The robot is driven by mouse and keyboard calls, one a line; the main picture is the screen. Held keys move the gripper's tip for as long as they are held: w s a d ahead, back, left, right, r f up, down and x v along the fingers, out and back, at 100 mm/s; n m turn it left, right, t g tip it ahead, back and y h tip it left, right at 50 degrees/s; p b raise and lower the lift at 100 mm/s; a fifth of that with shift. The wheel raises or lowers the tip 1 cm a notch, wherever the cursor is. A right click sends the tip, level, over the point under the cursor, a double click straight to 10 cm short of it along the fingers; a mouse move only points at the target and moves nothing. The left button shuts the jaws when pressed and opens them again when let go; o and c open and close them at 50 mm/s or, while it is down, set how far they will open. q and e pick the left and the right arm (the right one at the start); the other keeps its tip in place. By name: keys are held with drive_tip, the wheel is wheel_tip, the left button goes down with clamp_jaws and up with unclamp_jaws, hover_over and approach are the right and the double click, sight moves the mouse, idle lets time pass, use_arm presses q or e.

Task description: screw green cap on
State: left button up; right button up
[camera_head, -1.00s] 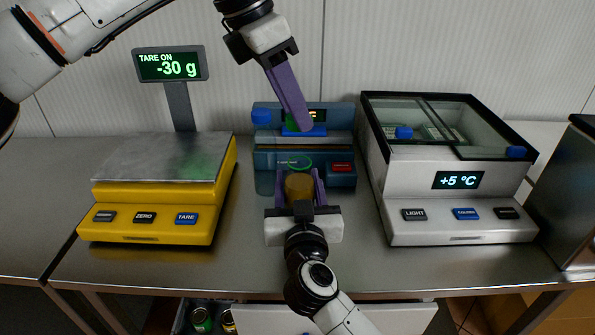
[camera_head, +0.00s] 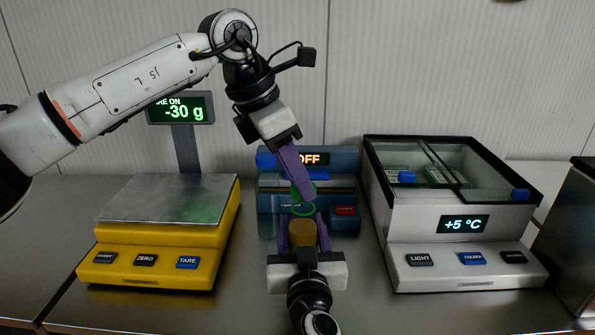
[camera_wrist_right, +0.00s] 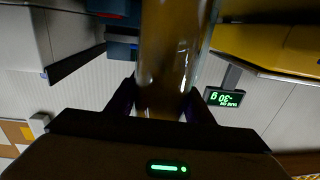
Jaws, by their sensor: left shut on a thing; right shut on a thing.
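A glass jar with amber contents (camera_head: 303,233) stands upright at the middle of the counter front, with a green ring (camera_head: 302,210) at its mouth. My right gripper (camera_head: 303,230) is shut around the jar from the near side. The jar fills the middle of the right wrist view (camera_wrist_right: 168,60) between the dark fingers. My left gripper (camera_head: 303,193) points down from above, its purple fingers shut on the green cap (camera_head: 311,188). The fingers mostly hide the cap. It is just over the jar's mouth; I cannot tell whether they touch.
A blue machine (camera_head: 343,196) reading OFF stands close behind the jar. A yellow scale (camera_head: 150,262) showing -30 g is on the left. A white cooled case (camera_head: 455,255) showing +5 °C is on the right. Narrow strips of bare counter lie between them.

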use_arm(q)
drive_tip(key=shift+f, duration=0.45)
drive_tip(key=shift+f, duration=0.6)
use_arm(e)
clamp_jaws()
use_arm(q)
drive_tip(key=m, duration=0.1)
drive_tip(key=m+g, duration=0.1)
drive_tip(key=m, duration=0.1)
drive_tip(key=shift+w+m+g, duration=0.25)
drive_tip(key=shift+m+g, duration=0.05)
drive_tip(key=shift+m, duration=0.1)
drive_tip(key=m, duration=0.2)
drive_tip(key=m+g, duration=0.1)
drive_tip(key=shift+w+d+m, duration=0.1)
drive_tip(key=shift+w+m, duration=0.2)
drive_tip(key=shift+m, duration=0.1)
drive_tip(key=shift+m+g, duration=0.6)
drive_tip(key=shift+m, duration=0.4)
drive_tip(key=shift+s, duration=0.1)
drive_tip(key=o, duration=1.6)
drive_tip(key=shift+c, duration=0.2)
